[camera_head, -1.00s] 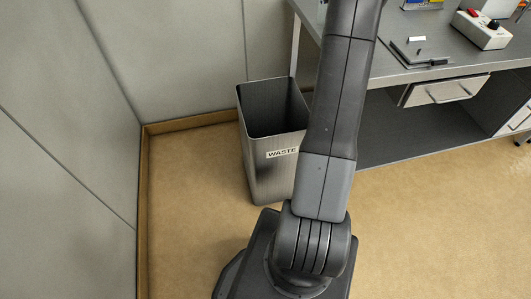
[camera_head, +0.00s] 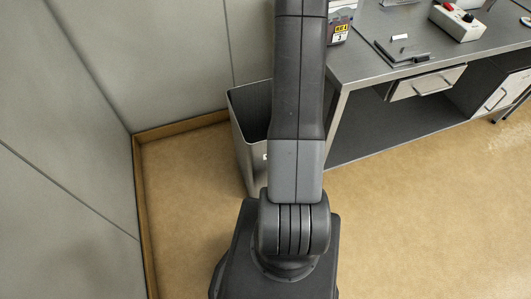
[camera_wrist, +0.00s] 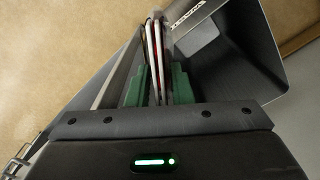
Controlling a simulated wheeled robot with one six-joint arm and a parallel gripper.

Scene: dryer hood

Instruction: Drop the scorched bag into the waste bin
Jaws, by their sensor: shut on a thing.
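The waste bin (camera_head: 247,125) is a tall grey open-topped box in the corner. My arm hides its right side and most of its label in the head view. In the wrist view, the bin's dark inside (camera_wrist: 237,68) and WASTE label (camera_wrist: 187,15) are at the upper right. My gripper (camera_wrist: 158,75), with green fingers, is shut on a thin white-and-red bag (camera_wrist: 155,42) seen nearly edge-on. The bag appears beside or over the bin's rim; its height above it cannot be told. No scorch mark is discernible. The head view does not show my gripper.
A grey metal workbench (camera_head: 360,75) stands right of the bin, with a drawer (camera_head: 428,83) beneath. A switch box (camera_head: 457,20) and a dark flat plate (camera_head: 402,50) are on top. Grey walls with brown skirting enclose the left and back. The front floor is clear.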

